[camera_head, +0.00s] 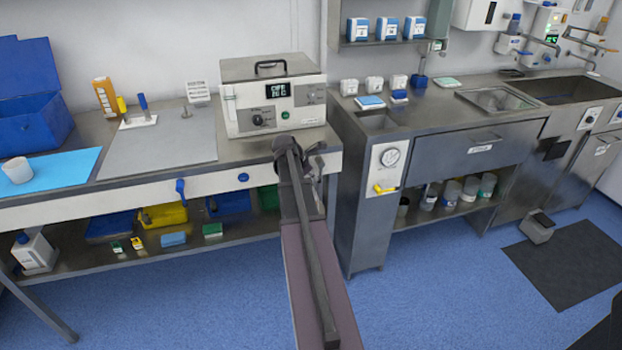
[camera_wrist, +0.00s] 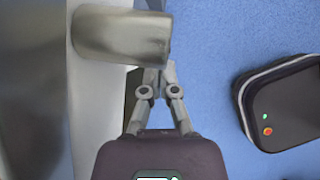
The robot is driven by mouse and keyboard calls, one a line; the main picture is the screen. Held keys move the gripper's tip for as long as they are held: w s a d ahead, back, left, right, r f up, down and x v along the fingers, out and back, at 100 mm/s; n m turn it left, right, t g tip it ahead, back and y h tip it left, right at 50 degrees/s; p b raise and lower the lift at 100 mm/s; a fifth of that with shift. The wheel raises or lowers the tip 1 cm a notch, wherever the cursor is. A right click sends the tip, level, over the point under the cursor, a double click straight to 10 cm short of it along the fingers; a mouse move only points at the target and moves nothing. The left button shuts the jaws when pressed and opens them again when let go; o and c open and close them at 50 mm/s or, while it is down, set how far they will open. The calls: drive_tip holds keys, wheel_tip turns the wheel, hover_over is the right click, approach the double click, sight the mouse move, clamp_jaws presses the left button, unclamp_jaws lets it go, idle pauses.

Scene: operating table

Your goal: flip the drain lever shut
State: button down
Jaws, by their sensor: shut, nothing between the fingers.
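Two levers show in the head view. A yellow lever (camera_head: 385,189) points sideways below a round gauge on the steel cabinet's white panel. A blue lever (camera_head: 181,189) hangs down on the front of the left bench. No label tells me which is the drain lever. My gripper (camera_head: 313,152) is in front of the bench's right end, between the two levers, partly hidden by my arm. In the wrist view my gripper (camera_wrist: 158,74) is shut and empty. Its tips are close to a blurred metal piece (camera_wrist: 120,35); I cannot tell whether they touch.
A white heating unit (camera_head: 273,98) with a display stands on the bench behind my gripper. The steel cabinet (camera_head: 358,230) stands close on the right. Bins and bottles fill the lower shelf (camera_head: 190,245).

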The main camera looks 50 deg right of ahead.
drive_tip(key=shift+a, duration=0.1)
idle(0.3)
drive_tip(key=w+a+r+p, duration=0.3)
drive_tip(key=a+r+p, duration=0.4)
drive_tip(key=a, duration=0.2)
drive_tip(key=shift+w+a+r+p, duration=0.3)
drive_tip(key=shift+w+a+p, duration=0.05)
drive_tip(key=shift+a, duration=0.05)
drive_tip(key=shift+a, duration=0.1)
idle(0.8)
